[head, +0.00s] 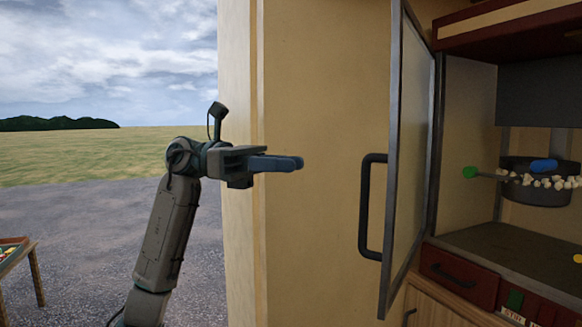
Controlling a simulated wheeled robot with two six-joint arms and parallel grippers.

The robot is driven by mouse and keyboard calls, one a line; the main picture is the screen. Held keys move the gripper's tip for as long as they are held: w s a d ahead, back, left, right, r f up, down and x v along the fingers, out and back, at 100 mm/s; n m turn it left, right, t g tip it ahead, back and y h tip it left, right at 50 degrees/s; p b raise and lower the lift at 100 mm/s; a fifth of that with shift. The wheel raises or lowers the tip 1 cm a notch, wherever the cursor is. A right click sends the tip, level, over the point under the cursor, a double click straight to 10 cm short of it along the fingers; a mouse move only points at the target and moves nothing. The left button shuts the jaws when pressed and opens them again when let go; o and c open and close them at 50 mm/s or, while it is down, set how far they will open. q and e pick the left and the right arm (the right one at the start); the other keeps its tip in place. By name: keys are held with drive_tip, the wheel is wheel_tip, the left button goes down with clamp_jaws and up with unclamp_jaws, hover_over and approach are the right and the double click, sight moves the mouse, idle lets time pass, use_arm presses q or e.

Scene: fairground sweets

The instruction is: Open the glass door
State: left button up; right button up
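The glass door (412,150) has a grey frame and stands swung open toward me, seen at a steep angle, with the cabinet's inside in view to its right. Its dark bar handle (364,207) is on the left-facing side of the door. My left gripper (300,163) is left of the handle and higher in the picture, apart from it. Its blue fingers point right and overlap in this view, so any gap between them is hidden. Nothing shows in them. My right gripper is not in view.
Inside the cabinet a dark kettle (537,192) with popcorn and a green-tipped handle (470,172) hangs over a grey floor (500,240). A red drawer (458,276) is below. A cream wall (320,250) stands behind my gripper. A small table (38,272) is at far left.

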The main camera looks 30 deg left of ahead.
use_arm(q)
drive_tip(key=shift+w+a, duration=0.35)
drive_tip(key=shift+a, duration=0.6)
drive_tip(key=shift+w+a, duration=0.35)
drive_tip(key=shift+a, duration=0.55)
drive_tip(key=shift+w+a, duration=0.35)
drive_tip(key=shift+a, duration=0.6)
